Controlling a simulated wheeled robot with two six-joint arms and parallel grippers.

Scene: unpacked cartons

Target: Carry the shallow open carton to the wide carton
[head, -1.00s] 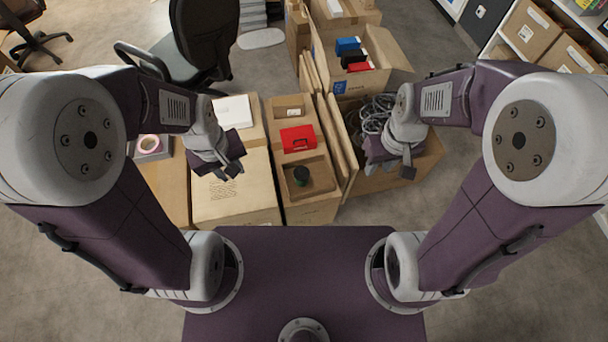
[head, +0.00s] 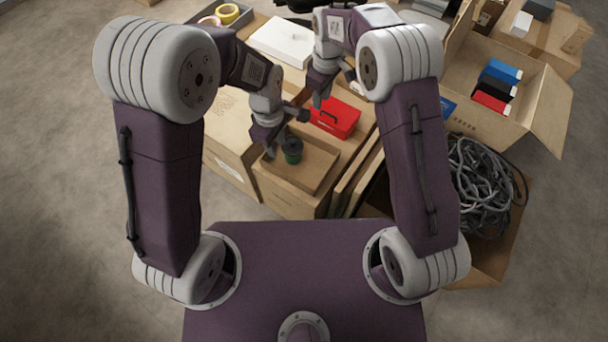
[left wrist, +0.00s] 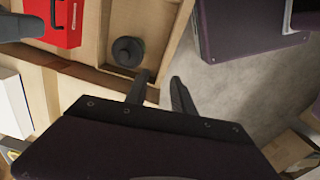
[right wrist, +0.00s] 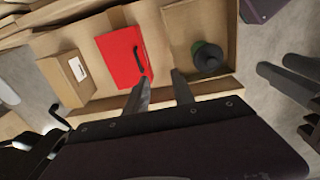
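Neither visibly holds anything. A broad closed carton (head: 228,125) stands to its left; I cannot tell whether it is the wide carton.
A white box (head: 283,42) and tape rolls (head: 228,13) lie behind on the left. An open carton holds grey cables (head: 480,185) at right. Another open carton (head: 552,105) with blue, black and red boxes stands behind it. Floor at left is clear.

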